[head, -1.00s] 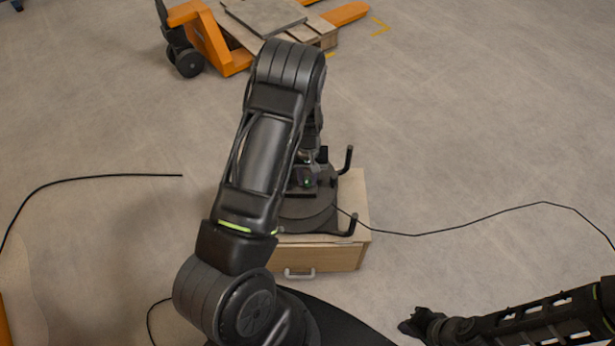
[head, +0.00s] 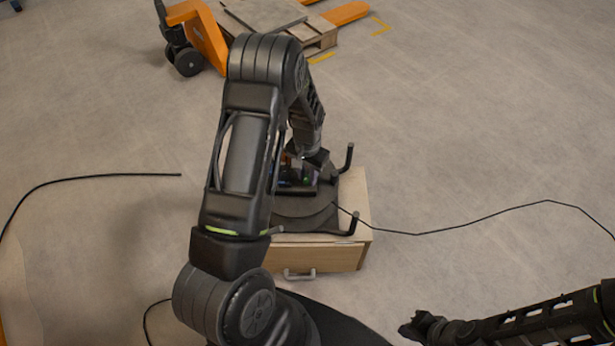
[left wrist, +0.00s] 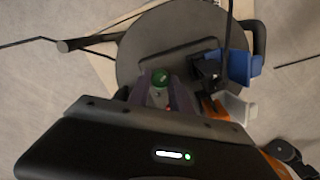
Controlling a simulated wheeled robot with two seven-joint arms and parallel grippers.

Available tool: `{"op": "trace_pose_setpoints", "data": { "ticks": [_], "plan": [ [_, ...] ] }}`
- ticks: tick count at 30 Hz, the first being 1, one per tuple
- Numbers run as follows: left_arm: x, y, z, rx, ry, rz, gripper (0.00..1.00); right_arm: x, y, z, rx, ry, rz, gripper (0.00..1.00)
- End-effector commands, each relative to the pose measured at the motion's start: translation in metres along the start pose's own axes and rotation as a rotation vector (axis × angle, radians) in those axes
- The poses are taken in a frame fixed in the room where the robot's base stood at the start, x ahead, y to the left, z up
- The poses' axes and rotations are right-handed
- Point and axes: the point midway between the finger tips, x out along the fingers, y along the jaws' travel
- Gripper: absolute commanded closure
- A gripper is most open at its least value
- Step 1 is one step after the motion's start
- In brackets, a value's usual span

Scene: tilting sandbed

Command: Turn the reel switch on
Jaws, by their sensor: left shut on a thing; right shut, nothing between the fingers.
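The cable reel (head: 308,217) is a dark round disc with bent black bars, lying on a wooden cabinet. In the left wrist view its disc (left wrist: 150,45) fills the upper middle. A small round green-topped knob (left wrist: 160,77), apparently the reel switch, shows there between the fingertips. My left gripper (left wrist: 161,92) is shut on this knob, with a finger on each side. A small red spot shows just below it. In the head view my left arm hides part of the reel and the switch. My right gripper (head: 413,328) is shut and empty at the lower right, apart from the reel.
The wooden cabinet (head: 330,257) has a front handle (head: 299,274). A thin black cable (head: 450,227) runs right from the reel. A blue flap (left wrist: 241,67) and white flap (left wrist: 238,107) sit beside the knob. An orange pallet truck (head: 208,40) stands behind; floor around is mostly clear.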

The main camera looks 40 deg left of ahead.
Motion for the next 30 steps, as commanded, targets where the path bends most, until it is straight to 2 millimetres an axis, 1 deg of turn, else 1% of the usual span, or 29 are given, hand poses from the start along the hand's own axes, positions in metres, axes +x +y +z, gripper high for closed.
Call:
{"op": "trace_pose_setpoints", "data": {
  "ticks": [1,9,15,22,30],
  "plan": [
    [0.002,0.0,0.0,0.043,0.001,0.001,1.0,0.004,0.002,0.0,0.0,0.0,0.0,1.0],
    [0.001,-0.001,0.0,0.286,0.001,0.0,1.0,0.013,0.005,0.0,0.0,0.0,0.0,1.0],
    [0.001,0.0,0.0,0.417,0.0,0.0,1.0,0.017,0.007,0.0,0.0,0.0,0.0,1.0],
    [0.0,0.0,0.0,0.497,0.0,0.0,1.0,0.019,0.007,0.0,0.0,0.0,0.0,1.0],
    [0.0,0.0,0.0,0.516,-0.001,0.0,1.0,0.019,0.007,0.0,0.0,0.0,0.0,1.0]
  ]
}}
